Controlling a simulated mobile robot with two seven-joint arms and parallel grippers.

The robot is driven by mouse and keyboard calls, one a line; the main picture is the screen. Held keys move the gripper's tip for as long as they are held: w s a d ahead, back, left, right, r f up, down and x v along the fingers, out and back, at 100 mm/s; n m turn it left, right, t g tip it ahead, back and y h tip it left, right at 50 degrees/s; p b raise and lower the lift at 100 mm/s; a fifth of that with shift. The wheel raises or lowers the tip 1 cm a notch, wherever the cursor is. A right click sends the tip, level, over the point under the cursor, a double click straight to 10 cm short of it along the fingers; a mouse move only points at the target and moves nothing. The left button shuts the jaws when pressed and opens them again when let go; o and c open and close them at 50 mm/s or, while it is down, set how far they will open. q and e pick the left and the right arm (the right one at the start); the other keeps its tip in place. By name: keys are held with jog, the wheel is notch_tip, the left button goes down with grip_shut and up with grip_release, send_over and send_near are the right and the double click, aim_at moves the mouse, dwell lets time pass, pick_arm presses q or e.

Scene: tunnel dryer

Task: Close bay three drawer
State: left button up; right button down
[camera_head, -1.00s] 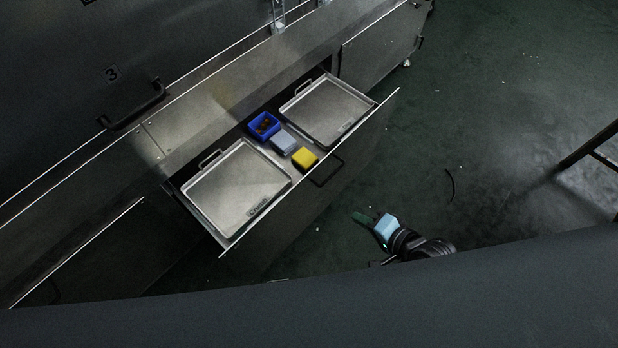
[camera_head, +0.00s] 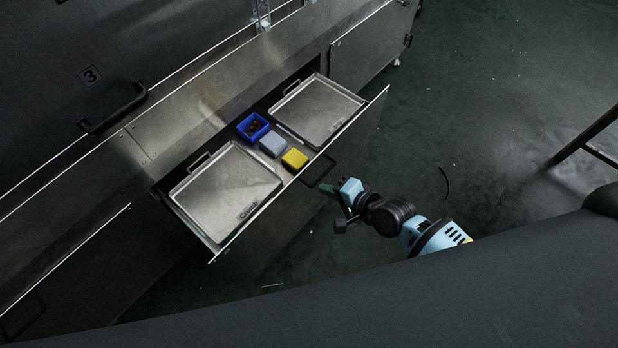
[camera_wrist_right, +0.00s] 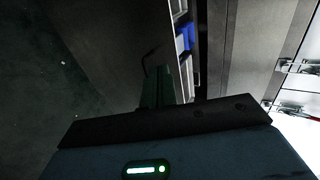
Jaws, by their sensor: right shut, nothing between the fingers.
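The bay three drawer (camera_head: 285,213) is pulled open below the panel marked 3 (camera_head: 91,75). Its black bar handle (camera_head: 316,172) is on the front panel. Inside lie two metal trays (camera_head: 226,189), with a blue bin (camera_head: 252,127), a grey-blue block (camera_head: 273,144) and a yellow block (camera_head: 295,159) between them. My right gripper (camera_head: 328,190) is shut and empty, just outside the drawer front near the handle; I cannot tell if it touches. In the right wrist view the gripper's green fingers (camera_wrist_right: 157,88) point toward the drawer. My left gripper is not in view.
Another closed front (camera_head: 370,45) is at the upper right of the drawer. A dark bar handle (camera_head: 112,108) is on the upper panel. The green floor (camera_head: 480,120) is mostly clear, with a dark stand (camera_head: 590,135) at the right and a thin dark curved piece (camera_head: 444,183).

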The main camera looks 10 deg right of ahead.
aim_at(300, 175)
jog(key=w+a, duration=0.1)
jog(key=w, duration=0.1)
jog(key=w+a+f, duration=0.1)
jog(key=w+a, duration=0.1)
jog(key=shift+w+f+b, duration=0.15)
jog(key=shift+f+b, duration=0.05)
jog(key=shift+b, duration=0.2)
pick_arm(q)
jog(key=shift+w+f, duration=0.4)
pick_arm(e)
jog(key=shift+w+a, duration=0.4)
jog(key=shift+w, duration=0.1)
